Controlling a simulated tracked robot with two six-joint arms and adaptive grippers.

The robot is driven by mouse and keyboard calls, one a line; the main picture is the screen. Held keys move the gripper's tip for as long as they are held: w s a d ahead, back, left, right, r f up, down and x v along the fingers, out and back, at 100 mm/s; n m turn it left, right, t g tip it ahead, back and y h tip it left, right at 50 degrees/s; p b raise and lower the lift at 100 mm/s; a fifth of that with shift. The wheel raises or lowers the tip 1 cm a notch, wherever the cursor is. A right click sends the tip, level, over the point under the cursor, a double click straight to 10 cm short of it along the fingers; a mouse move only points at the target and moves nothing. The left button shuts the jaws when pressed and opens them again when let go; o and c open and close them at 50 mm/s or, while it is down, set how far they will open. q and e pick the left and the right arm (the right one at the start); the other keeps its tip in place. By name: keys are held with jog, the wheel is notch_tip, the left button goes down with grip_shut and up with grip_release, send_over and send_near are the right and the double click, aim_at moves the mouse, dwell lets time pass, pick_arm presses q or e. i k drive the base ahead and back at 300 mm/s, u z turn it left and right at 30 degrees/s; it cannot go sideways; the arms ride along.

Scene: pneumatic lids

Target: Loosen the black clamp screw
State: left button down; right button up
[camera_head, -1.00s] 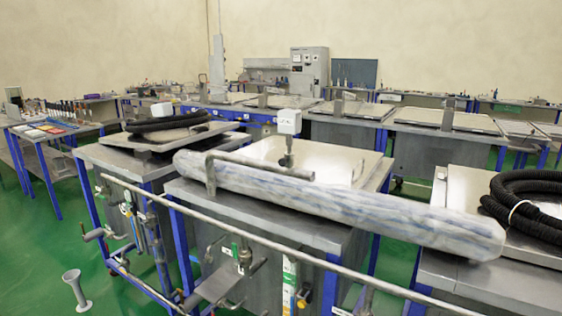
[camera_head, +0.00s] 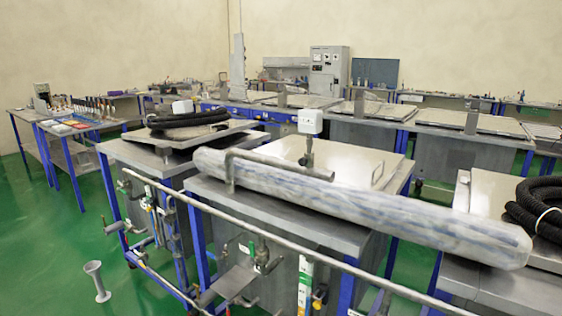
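I cannot make out a black clamp screw in the head view. The nearest metal table (camera_head: 300,228) has a lid (camera_head: 345,165) on top and a white box (camera_head: 310,121) on a short post. A long, pale wrapped roll (camera_head: 400,212) lies across the front of this table, with a bent grey handle bar (camera_head: 285,166) by it. Valves and fittings (camera_head: 262,258) sit below the table's front edge, too small to tell apart. Neither of my grippers is in view.
A grey rail (camera_head: 270,232) runs along the table fronts. Coiled black hoses lie on the left table (camera_head: 187,124) and right table (camera_head: 545,205). A grey flared stand (camera_head: 97,280) is on the green floor (camera_head: 50,250), which is clear at left.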

aim_at(303, 162)
jog(key=u, duration=1.05)
jog(key=i, duration=0.85)
jog(key=z, duration=3.85)
jog(key=k, duration=0.1)
jog(key=u, duration=2.75)
